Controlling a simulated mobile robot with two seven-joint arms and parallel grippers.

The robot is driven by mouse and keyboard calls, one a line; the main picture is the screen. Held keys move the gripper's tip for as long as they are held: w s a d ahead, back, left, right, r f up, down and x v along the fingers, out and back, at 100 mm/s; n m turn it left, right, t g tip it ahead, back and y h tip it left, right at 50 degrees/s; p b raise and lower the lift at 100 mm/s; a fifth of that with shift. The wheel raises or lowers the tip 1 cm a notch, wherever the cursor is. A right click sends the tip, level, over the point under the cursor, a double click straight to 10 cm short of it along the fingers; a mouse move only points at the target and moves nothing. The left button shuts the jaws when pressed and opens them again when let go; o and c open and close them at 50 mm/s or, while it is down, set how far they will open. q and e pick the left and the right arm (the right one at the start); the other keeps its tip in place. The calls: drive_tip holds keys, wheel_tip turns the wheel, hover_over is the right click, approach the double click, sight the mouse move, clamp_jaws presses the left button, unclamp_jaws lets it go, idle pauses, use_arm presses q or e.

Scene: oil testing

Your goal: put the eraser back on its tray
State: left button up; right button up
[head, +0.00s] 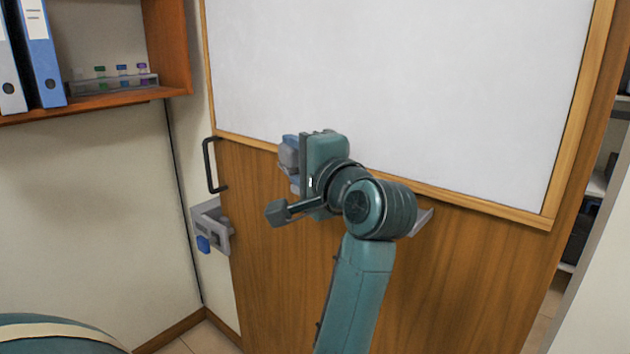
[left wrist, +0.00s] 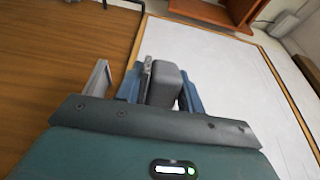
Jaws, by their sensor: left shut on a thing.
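My left gripper (head: 291,163) is in front of the lower edge of the whiteboard, towards its left side. In the left wrist view its blue fingers (left wrist: 160,92) are closed on both sides of the eraser (left wrist: 165,82), a dark grey block with a paler strip along one side. In the head view the gripper and wrist hide much of the eraser. A light grey tray (head: 422,221) shows partly at the right of my wrist, below the board; its end also shows in the left wrist view (left wrist: 97,78), beside the fingers. My right gripper is not in view.
The whiteboard (head: 400,80) has a wooden frame on a wooden door (head: 270,260). A black handle (head: 209,165) and a grey latch with a blue part (head: 212,228) are at its left. A shelf (head: 110,98) holds binders and a vial rack.

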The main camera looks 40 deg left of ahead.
use_arm(q)
drive_tip(key=w, duration=0.4)
drive_tip(key=shift+d+r+p, duration=0.1)
drive_tip(key=shift+r+p, duration=0.1)
drive_tip(key=shift+p, duration=0.15)
wheel_tip(320, 180, down, 2)
drive_tip(key=shift+w+f, duration=0.15)
drive_tip(key=shift+f, duration=0.05)
wheel_tip(320, 180, down, 5)
drive_tip(key=shift+w+p, duration=0.15)
drive_tip(key=shift+p, duration=0.5)
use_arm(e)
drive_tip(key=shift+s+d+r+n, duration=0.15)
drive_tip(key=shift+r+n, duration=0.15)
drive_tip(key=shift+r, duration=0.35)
use_arm(q)
drive_tip(key=shift+f+b, duration=0.35)
drive_tip(key=shift+b, duration=0.2)
drive_tip(key=o, duration=0.6)
drive_tip(key=shift+r, duration=0.15)
drive_tip(key=o, duration=0.4)
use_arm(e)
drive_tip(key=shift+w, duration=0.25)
